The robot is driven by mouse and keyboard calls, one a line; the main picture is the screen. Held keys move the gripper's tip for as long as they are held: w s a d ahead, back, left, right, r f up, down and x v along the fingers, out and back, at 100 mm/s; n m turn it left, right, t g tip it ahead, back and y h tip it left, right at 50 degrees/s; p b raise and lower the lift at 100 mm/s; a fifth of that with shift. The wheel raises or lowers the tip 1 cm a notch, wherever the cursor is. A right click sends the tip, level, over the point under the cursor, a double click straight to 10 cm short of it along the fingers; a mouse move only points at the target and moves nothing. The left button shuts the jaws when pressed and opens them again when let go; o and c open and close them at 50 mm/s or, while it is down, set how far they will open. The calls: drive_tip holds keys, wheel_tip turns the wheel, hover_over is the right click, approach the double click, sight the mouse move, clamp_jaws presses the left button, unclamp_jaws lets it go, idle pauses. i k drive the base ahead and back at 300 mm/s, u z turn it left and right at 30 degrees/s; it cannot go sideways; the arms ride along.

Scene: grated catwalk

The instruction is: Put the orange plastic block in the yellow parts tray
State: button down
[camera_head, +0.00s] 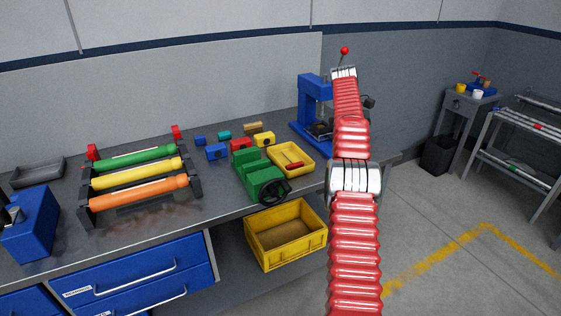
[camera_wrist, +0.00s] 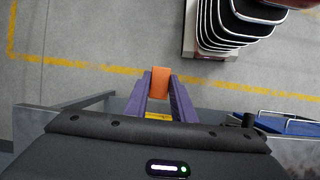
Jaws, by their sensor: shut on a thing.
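In the wrist view my gripper (camera_wrist: 160,98) has two purple fingers shut on the orange block (camera_wrist: 160,83). The block stands out past the fingertips, with grey floor behind it. In the head view my red, ribbed arm hides the gripper and block. The yellow parts tray (camera_head: 280,152) lies on the bench to the left of my arm, with a red-handled item in it. A patch of yellow shows between the fingers in the wrist view; I cannot tell what it belongs to.
A green vise (camera_head: 264,183) stands in front of the tray. Small coloured blocks lie behind it, and a blue press (camera_head: 312,98) stands at the back right. A rack of coloured rollers (camera_head: 137,180) is at left. A yellow crate (camera_head: 286,236) sits below the bench (camera_head: 225,195).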

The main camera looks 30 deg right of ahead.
sight(293, 156)
drive_tip(key=i, duration=1.1)
drive_tip(key=u, duration=0.1)
